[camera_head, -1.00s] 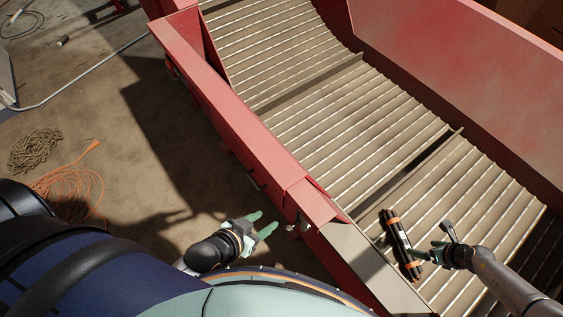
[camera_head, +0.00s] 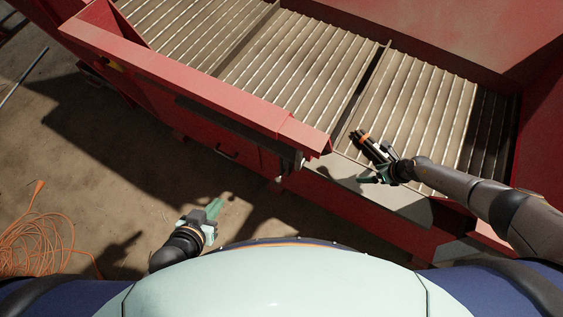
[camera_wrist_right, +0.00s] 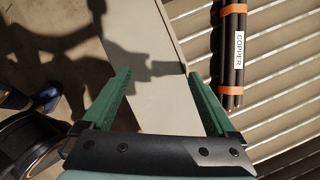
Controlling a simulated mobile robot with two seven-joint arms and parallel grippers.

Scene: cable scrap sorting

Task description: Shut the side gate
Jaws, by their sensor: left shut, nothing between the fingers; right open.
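A red side wall of the slatted bed ends at a gap with a bare grey sill (camera_head: 395,200). A red panel (camera_head: 240,150) with a dark top edge and a handle (camera_head: 226,152) lies along the outside of that wall. It looks like the side gate, swung open, with hinge hardware (camera_head: 297,160) at the gap's edge. My left gripper (camera_head: 214,208) is shut and empty over the floor, apart from the panel. My right gripper (camera_head: 374,179) is open and empty above the sill; its fingers also show in the right wrist view (camera_wrist_right: 155,85).
A bundle of dark rods with orange bands (camera_head: 368,146) lies on the slats beside my right gripper. It carries a white label in the right wrist view (camera_wrist_right: 239,45). An orange cable (camera_head: 35,245) is coiled on the floor at left. Floor outside the panel is clear.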

